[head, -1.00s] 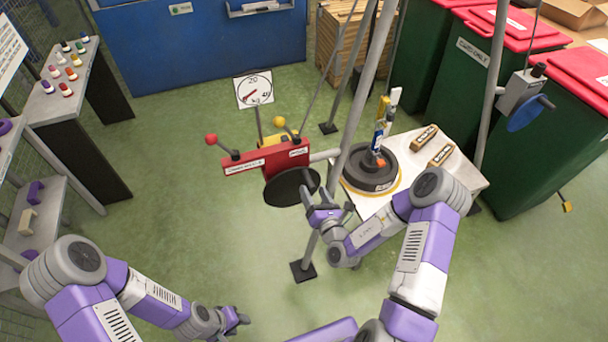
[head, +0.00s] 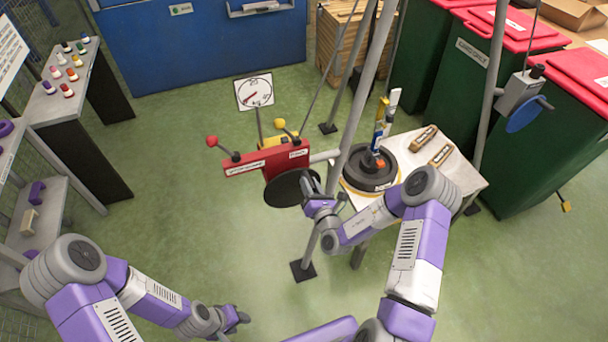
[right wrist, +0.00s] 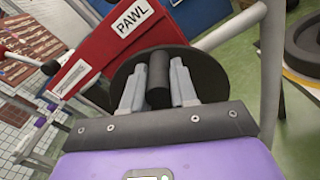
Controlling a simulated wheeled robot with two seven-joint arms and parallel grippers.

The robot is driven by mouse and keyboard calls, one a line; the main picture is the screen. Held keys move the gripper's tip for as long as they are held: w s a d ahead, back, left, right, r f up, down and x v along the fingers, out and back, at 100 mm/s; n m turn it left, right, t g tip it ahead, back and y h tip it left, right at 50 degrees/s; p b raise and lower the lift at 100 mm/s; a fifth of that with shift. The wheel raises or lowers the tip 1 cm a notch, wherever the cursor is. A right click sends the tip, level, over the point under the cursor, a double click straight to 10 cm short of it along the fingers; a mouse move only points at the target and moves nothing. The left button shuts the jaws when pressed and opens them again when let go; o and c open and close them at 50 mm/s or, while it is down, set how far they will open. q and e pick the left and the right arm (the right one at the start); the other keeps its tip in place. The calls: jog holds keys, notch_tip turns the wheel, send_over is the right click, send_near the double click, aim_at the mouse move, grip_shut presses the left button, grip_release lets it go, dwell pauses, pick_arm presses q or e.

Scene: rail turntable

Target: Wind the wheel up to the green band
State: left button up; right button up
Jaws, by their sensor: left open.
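The dark round wheel (head: 286,189) is on the front of a red winch box (head: 262,160). The white dial (head: 254,92) stands behind it with a red needle pointing to lower left; I cannot make out a green band. My right gripper (head: 309,186) is at the wheel's right edge. In the right wrist view its fingers (right wrist: 158,85) lie on both sides of the wheel's dark handle (right wrist: 158,72), with no clear gap, so it looks shut on it. My left gripper (head: 240,319) is open and empty, low over the floor, far from the wheel.
A red-knobbed lever (head: 212,141) and a yellow-knobbed lever (head: 279,123) stick out at the winch box, which has a PAWL label (right wrist: 134,17). Grey poles rise close to the right gripper. A white table (head: 465,183) holds a dark turntable (head: 370,172).

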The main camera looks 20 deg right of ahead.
grip_shut()
jog(key=shift+d+f+m+p, duration=0.25)
jog(key=shift+d+f+m, duration=0.3)
jog(key=shift+m, duration=0.35)
jog(key=shift+d+f+m+p, duration=0.25)
jog(key=shift+d+f+m, duration=0.15)
jog(key=shift+d+m, duration=0.4)
jog(key=shift+s+a, duration=0.1)
jog(key=f+m, duration=0.1)
jog(key=m, duration=0.1)
jog(key=d+f+m, duration=0.1)
jog(key=shift+d+f+m, duration=0.2)
jog(key=shift+d+m, duration=0.1)
jog(key=shift+m, duration=0.1)
